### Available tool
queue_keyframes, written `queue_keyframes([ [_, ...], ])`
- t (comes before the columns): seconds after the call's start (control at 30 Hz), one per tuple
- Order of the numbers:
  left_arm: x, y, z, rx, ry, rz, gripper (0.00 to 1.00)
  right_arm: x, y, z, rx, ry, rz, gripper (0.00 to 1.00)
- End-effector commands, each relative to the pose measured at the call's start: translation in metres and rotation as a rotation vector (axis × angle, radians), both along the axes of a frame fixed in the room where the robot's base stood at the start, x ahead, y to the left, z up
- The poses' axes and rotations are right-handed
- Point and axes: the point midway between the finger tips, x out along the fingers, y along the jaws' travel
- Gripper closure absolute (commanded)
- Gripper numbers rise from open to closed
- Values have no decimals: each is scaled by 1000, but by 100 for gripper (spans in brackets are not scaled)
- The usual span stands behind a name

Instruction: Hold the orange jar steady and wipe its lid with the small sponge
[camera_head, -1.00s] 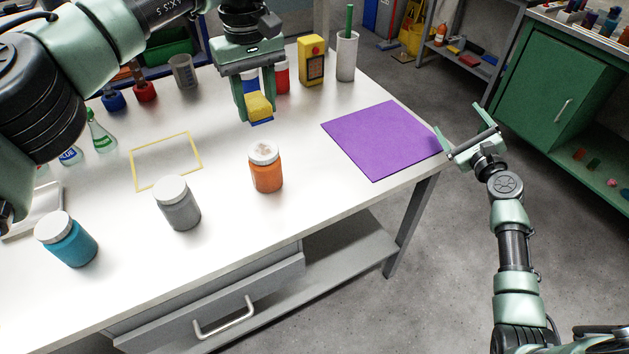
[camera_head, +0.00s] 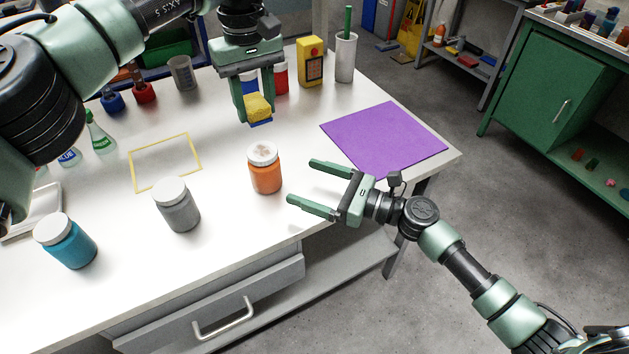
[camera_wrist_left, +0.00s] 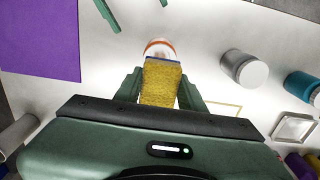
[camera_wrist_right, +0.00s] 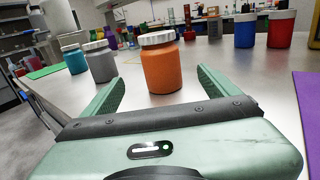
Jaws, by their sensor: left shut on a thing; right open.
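The orange jar (camera_head: 265,178) stands upright on the white table, its white lid (camera_head: 262,154) marked with brownish smudges. My left gripper (camera_head: 257,115) is shut on the small yellow sponge (camera_head: 259,107), which has a blue underside, and holds it above the table behind the jar. In the left wrist view the sponge (camera_wrist_left: 161,84) hides part of the jar. My right gripper (camera_head: 301,182) is open and empty, just right of the jar, its fingers pointing toward it. In the right wrist view the jar (camera_wrist_right: 161,66) stands ahead, between the fingers' directions, with no finger touching it.
A grey jar (camera_head: 177,205) and a teal jar (camera_head: 66,241) stand to the left. A purple mat (camera_head: 384,138) lies at the right. A yellow box (camera_head: 310,62), a white cup (camera_head: 346,58) and red and blue containers stand behind. A yellow outline (camera_head: 166,162) marks the tabletop.

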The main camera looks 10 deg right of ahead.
Motion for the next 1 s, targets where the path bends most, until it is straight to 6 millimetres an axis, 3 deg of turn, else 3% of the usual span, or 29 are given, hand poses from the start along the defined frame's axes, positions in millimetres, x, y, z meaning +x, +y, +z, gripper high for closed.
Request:
queue_keyframes([
  [0.53, 0, 0, 0, 0, 0, 0, 98, 55, 76, 1, 0, -3, -1, 10],
  [0.7, 0, 0, 0, 0, 0, 0, 98, 65, 89, 1, 0, -2, -3, 10],
  [1.0, 0, 0, 0, 0, 0, 0, 98, 68, 93, 0, -2, -2, -3, 10],
])
